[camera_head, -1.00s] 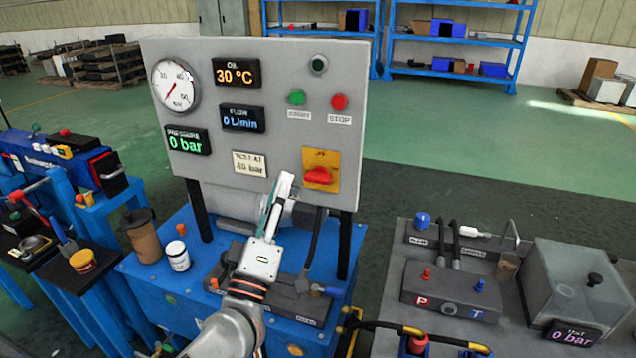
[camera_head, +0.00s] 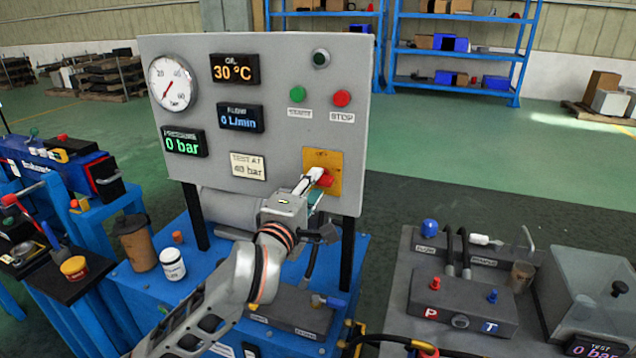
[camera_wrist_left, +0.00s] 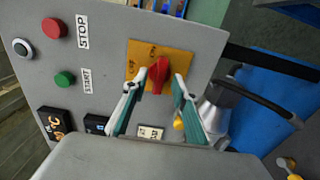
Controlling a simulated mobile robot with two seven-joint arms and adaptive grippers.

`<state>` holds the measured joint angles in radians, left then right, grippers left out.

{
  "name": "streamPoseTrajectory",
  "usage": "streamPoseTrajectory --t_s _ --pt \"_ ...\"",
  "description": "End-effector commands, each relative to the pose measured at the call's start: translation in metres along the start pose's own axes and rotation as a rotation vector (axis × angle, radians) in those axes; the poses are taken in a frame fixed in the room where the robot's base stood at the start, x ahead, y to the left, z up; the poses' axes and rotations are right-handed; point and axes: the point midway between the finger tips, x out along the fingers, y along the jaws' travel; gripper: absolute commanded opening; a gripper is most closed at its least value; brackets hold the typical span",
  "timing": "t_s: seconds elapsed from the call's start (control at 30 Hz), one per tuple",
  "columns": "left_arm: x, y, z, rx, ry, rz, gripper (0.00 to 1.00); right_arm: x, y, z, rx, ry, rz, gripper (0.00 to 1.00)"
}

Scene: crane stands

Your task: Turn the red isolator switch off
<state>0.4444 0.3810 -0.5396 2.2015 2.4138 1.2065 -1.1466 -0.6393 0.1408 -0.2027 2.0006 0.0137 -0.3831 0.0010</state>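The red isolator switch (camera_head: 326,179) sits on a yellow plate (camera_head: 336,160) at the lower right of the grey control panel (camera_head: 270,140). My left gripper (camera_head: 316,180) is in front of the switch and partly hides it in the head view. In the left wrist view the red knob (camera_wrist_left: 157,76) shows between and just beyond the tips of my left gripper (camera_wrist_left: 168,80). Its two fingers are spread, one on each side of the knob, and I see no clear contact. My right gripper is in neither view.
A green start button (camera_head: 298,94) and a red stop button (camera_head: 342,98) are above the switch. Displays and a gauge (camera_head: 171,83) fill the panel's left. A brown cup (camera_head: 138,240) and white jar (camera_head: 172,264) stand on the blue bench below. Black posts (camera_head: 348,250) support the panel.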

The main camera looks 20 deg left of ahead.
Motion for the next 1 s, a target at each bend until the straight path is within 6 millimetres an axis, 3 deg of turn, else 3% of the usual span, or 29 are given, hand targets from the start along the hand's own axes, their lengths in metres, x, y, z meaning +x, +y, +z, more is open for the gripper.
streamPoseTrajectory --t_s 0.2,0.53,0.67,1.0 --pt "0.023 0.000 0.000 0.000 0.001 0.001 0.28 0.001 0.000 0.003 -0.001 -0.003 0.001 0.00" --pt "0.027 0.000 0.000 0.001 0.000 0.002 0.28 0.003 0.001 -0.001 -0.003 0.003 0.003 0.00" --pt "0.027 0.000 0.000 0.001 0.000 0.002 0.00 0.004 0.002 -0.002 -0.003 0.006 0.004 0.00" --pt "0.027 0.000 0.000 -0.015 0.001 0.001 0.00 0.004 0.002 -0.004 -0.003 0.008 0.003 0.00"
